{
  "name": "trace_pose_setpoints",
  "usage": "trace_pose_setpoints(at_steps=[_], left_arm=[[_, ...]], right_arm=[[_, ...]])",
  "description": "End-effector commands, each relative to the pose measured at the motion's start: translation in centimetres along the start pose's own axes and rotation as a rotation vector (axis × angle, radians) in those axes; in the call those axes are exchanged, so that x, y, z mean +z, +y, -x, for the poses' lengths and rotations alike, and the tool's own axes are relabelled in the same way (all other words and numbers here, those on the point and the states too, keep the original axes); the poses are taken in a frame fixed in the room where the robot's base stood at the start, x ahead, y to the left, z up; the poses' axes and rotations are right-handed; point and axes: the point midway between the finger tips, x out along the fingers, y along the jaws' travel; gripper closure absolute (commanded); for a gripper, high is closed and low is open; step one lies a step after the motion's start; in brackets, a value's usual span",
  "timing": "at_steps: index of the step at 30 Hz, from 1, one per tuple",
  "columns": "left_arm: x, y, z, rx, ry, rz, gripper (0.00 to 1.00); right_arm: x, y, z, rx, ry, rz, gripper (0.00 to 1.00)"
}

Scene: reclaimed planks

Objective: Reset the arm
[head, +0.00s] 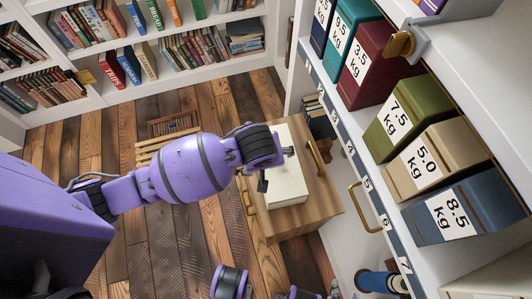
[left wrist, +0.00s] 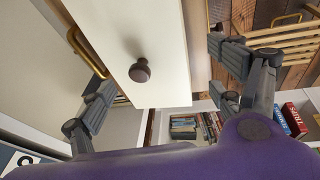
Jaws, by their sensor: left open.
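My left arm (head: 180,170) reaches in from the left of the head view, over a small wooden cabinet (head: 320,200). Its left gripper (left wrist: 165,85) is open in the left wrist view, with its fingers wide apart and nothing held. A white slab-like piece (head: 288,185) lies on the cabinet top under the wrist. A white panel (left wrist: 165,35) with a dark round knob (left wrist: 139,70) shows between the fingers in the left wrist view. I cannot tell if they touch it. The fingers are mostly hidden in the head view.
A white shelf on the right holds several weight-labelled boxes, among them a green one (head: 408,115) and a blue one (head: 465,208). Brass handles (head: 366,207) stick out nearby. Bookshelves (head: 190,50) line the back. A wooden slatted crate (head: 172,124) stands on the plank floor.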

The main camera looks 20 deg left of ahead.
Motion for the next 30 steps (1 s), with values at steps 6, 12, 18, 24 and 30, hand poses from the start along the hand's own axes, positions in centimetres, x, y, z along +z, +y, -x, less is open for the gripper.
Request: trace_pose_setpoints(at_steps=[6,12,18,24,30], left_arm=[[0.0,0.1,4.9,0.005,0.000,0.001,0.15],[0.0,0.1,7.6,0.003,0.000,0.002,0.15],[0.0,0.0,8.4,0.001,0.001,0.001,0.15],[-0.4,1.4,8.4,0.059,0.020,-0.118,0.15],[-2.7,6.9,8.8,0.285,0.166,-0.407,0.15]], right_arm=[[0.0,0.0,0.0,0.000,-0.001,0.001,0.60],[0.0,0.0,0.0,0.000,-0.001,0.001,0.60],[0.0,0.0,0.0,0.000,-0.001,0.001,0.60],[0.0,0.0,0.0,0.000,-0.001,0.001,0.60],[0.0,0.1,0.0,0.001,-0.001,0.001,0.60]])
